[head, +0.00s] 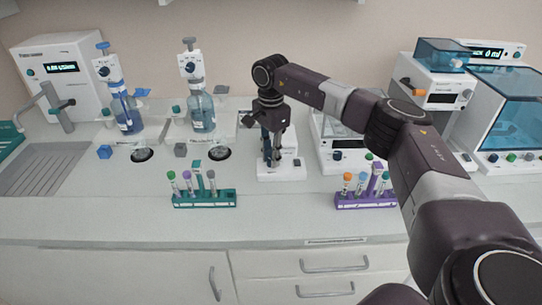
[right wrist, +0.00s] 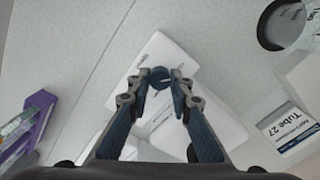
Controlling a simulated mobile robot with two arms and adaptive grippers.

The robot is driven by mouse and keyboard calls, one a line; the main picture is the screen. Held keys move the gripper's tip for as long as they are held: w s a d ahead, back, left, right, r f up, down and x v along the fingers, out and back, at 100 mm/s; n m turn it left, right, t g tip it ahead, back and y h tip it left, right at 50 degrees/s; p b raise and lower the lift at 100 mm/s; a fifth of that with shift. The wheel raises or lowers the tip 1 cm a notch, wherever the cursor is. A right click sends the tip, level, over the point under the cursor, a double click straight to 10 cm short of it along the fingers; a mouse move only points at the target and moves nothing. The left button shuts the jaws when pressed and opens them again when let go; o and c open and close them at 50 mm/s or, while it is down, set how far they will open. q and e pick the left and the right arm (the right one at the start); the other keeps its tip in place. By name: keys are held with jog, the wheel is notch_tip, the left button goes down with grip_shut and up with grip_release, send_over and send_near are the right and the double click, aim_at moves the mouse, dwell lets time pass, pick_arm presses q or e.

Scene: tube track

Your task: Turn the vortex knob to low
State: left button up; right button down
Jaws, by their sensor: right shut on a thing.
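The vortex mixer (head: 291,172) is a white device on the bench at the middle of the head view, partly hidden by my right gripper. My right gripper (head: 271,160) points down over its front. In the right wrist view, the mixer's white body (right wrist: 213,112) lies under the fingers. A small round dark blue knob (right wrist: 161,77) sits between the two fingertips of my right gripper (right wrist: 162,84), which is shut on it. The knob's pointer cannot be read clearly. My left gripper is in neither view.
A green tube rack (head: 205,201) stands to the left and a purple rack (head: 365,203) to the right, both with several tubes. Bottle dispensers (head: 200,108) stand behind left. The bench front between the racks is clear.

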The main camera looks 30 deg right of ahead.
jog(key=shift+w+r+n, duration=0.1)
jog(key=shift+r+n, duration=0.1)
jog(key=shift+n, duration=0.6)
jog(key=c, duration=2)
grip_release()
jog(key=shift+d, duration=0.1)
jog(key=shift+o, duration=1.3)
jog(key=shift+f, duration=0.1)
notch_tip(320, 180, up, 12)
